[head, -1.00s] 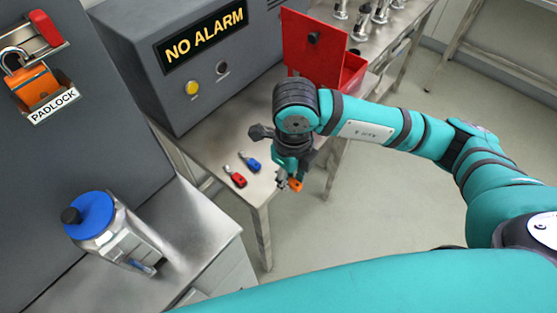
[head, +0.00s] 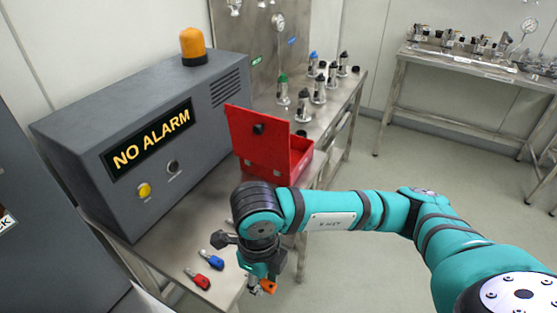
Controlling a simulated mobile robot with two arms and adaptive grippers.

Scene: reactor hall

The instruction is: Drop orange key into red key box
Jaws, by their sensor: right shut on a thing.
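The orange key (head: 268,286) is held at the tip of my right gripper (head: 258,283), which is shut on it and points down near the table's front edge. The red key box (head: 280,164) stands on the table behind my right arm, with its red lid (head: 256,140) raised. The gripper is in front of the box and apart from it. Part of the key is hidden by the gripper fingers. My left gripper is not in view.
A red key (head: 198,279) and a blue key (head: 211,259) lie on the table left of the gripper. A grey alarm cabinet (head: 82,150) reading "NO ALARM" stands left of the box. Several valve fittings (head: 319,90) stand behind the box. Another bench (head: 470,68) is at back right.

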